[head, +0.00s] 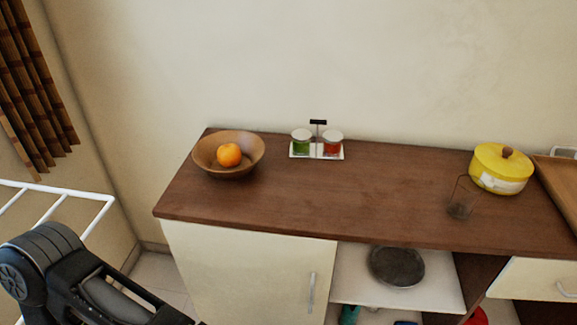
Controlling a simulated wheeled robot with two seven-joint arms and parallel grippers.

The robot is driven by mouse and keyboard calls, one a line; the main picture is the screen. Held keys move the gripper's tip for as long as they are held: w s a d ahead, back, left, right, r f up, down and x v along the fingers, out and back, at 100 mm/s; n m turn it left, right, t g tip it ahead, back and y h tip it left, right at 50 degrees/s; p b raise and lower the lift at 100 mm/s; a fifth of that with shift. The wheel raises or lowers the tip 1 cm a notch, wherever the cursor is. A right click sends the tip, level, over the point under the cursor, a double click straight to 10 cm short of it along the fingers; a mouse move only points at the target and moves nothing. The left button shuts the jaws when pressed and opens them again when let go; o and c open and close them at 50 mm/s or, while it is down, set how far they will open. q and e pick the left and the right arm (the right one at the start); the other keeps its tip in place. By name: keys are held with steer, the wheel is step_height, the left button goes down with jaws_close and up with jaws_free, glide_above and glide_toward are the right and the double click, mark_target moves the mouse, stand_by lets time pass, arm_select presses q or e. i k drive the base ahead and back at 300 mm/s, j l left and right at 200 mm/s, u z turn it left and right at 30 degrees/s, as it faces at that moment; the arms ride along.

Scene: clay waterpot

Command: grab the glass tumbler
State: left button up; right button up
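The glass tumbler (461,200) is a small clear glass standing upright near the front edge of the brown countertop (330,205), right of centre. It is see-through, and its base looks darker than its walls. Nothing touches it. My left arm comes in at the lower left, well away from the tumbler, and its gripper fingers are not in the picture. My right gripper is not in view.
A yellow lidded pot (502,168) stands behind and right of the tumbler, near a wooden tray (560,185). A brown bowl (205,160) holds an orange (228,155). A jar set (317,145) stands by the wall. A dark round pan (396,266) lies on the open shelf below. The middle counter is clear.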

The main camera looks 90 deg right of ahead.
mark_target(465, 198)
steer(key=z, duration=4.05)
steer(key=k+l, duration=0.15)
steer(key=k, duration=0.35)
